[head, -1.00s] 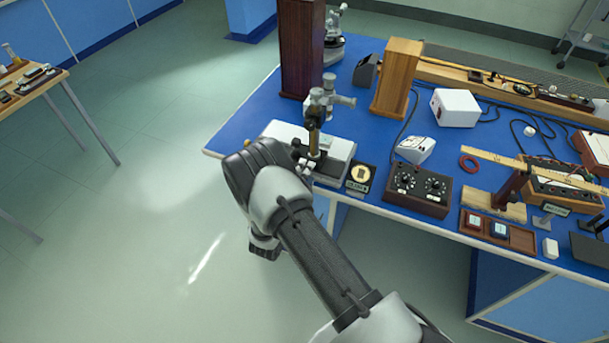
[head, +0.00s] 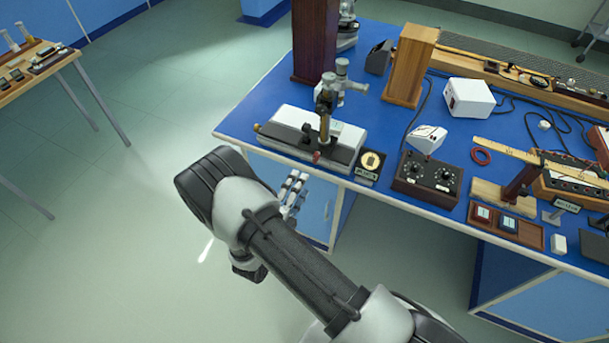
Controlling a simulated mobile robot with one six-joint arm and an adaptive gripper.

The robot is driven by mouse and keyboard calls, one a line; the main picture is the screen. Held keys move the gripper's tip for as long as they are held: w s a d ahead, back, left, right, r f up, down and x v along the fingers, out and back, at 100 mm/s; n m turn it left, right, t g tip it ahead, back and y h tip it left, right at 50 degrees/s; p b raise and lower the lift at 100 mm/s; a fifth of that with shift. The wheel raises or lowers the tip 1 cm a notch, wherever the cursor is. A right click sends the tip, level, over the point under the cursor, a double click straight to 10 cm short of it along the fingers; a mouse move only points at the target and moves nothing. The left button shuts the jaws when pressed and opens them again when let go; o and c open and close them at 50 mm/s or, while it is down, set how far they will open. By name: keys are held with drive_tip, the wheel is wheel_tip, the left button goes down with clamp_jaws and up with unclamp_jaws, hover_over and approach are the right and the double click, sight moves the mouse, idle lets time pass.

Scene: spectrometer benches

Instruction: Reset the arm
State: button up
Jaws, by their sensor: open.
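My gripper (head: 295,193) shows beyond my dark grey and silver arm in the head view. It is open and I see nothing in it. It hangs in front of the near edge of the blue bench (head: 248,108), apart from the things on top. The nearest of these is a white instrument with a brass upright microscope (head: 325,112), standing at the bench's near left corner. Part of the gripper is hidden behind my arm.
A black control box (head: 427,180) with two dials, a small dark-framed dial block (head: 371,163) and a wooden tray (head: 505,222) line the bench's near edge. A white box (head: 469,98) stands behind. Another table (head: 60,57) is at far left. The floor between is clear.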

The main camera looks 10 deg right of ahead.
drive_tip(key=shift+s+a, duration=0.3)
drive_tip(key=shift+s, duration=0.1)
drive_tip(key=s+d+r+m+g+h, duration=0.2)
drive_tip(key=d+r+m+g+h, duration=0.2)
drive_tip(key=d+r+m+g, duration=0.65)
drive_tip(key=s+d+r+m+g+y, duration=0.2)
drive_tip(key=s+d+r+m+g, duration=0.25)
drive_tip(key=s+r+m, duration=0.85)
drive_tip(key=s+r+m+y, duration=0.2)
drive_tip(key=s+m+y, duration=0.45)
drive_tip(key=m, duration=0.65)
drive_tip(key=s+a+r+m+t+y, duration=0.5)
drive_tip(key=a+m, duration=0.3)
drive_tip(key=m, duration=0.2)
drive_tip(key=shift+r+y, duration=0.15)
drive_tip(key=shift+y, duration=0.4)
